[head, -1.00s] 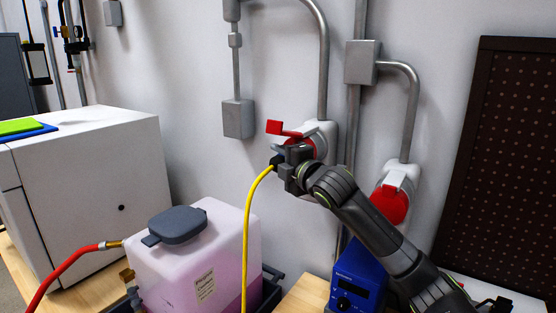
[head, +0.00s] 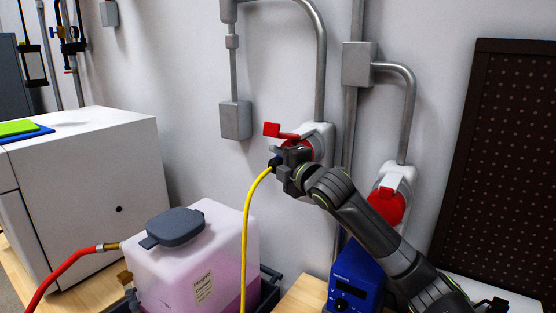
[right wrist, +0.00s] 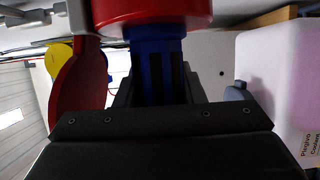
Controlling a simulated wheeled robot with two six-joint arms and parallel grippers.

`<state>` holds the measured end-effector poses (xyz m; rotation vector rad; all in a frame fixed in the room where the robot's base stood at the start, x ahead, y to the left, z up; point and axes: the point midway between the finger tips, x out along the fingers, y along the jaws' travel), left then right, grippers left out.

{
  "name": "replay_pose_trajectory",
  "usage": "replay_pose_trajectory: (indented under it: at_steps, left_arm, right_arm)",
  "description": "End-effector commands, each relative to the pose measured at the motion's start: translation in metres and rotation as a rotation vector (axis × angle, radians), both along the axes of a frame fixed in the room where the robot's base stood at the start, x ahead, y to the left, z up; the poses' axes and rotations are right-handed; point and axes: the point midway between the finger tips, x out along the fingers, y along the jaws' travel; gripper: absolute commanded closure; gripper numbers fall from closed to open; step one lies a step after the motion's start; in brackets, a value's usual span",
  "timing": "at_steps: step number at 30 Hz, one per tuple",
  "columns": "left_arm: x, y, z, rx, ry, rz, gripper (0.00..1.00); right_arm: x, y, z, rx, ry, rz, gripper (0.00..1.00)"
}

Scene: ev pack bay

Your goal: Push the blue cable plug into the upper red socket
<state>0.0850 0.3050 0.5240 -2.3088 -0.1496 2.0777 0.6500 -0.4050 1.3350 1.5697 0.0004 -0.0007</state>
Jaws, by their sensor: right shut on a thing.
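The upper red socket (head: 318,147) is on the wall in a white housing, its red flap (head: 273,130) swung out to the left. My right gripper (head: 287,167) is shut on the blue cable plug in front of this socket. In the right wrist view the blue plug (right wrist: 152,55) stands between the fingers, and its far end meets the red socket rim (right wrist: 150,14). How deep it sits is hidden. A yellow cable (head: 247,225) hangs down from the plug's dark back end (head: 275,161). My left gripper is not in view.
A second red socket (head: 386,206) sits lower right. Below are a jug of pink liquid (head: 225,240), a blue device (head: 352,285) and a white cabinet (head: 95,200). Grey conduits (head: 323,70) run down the wall above the socket. A dark perforated panel (head: 505,160) is at right.

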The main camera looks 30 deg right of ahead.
Motion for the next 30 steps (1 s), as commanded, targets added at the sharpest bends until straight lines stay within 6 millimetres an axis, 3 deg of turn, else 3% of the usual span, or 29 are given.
replay_pose_trajectory:
  at_steps: [4, 5, 10, 16, 21, 30]
  left_arm:
    - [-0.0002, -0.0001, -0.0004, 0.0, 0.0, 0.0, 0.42]
    - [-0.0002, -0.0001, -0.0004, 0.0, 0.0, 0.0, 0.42]
    - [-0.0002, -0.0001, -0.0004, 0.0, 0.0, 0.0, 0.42]
    - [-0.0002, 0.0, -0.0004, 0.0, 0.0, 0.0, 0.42]
    - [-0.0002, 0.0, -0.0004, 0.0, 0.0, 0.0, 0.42]
    - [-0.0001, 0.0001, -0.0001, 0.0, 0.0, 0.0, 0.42]
  right_arm:
    - [-0.0003, 0.001, -0.0015, 0.004, 0.002, 0.003, 1.0]
    - [-0.0003, 0.0011, -0.0015, 0.004, 0.002, 0.003, 0.62]
    - [-0.0002, 0.0008, -0.0013, 0.003, 0.002, 0.002, 0.39]
    - [-0.0001, 0.0005, -0.0009, 0.002, 0.001, 0.001, 0.39]
    - [0.0, 0.0002, -0.0012, 0.002, 0.002, 0.001, 0.17]
    - [-0.0019, 0.0, -0.0006, 0.0, 0.001, 0.0, 0.17]
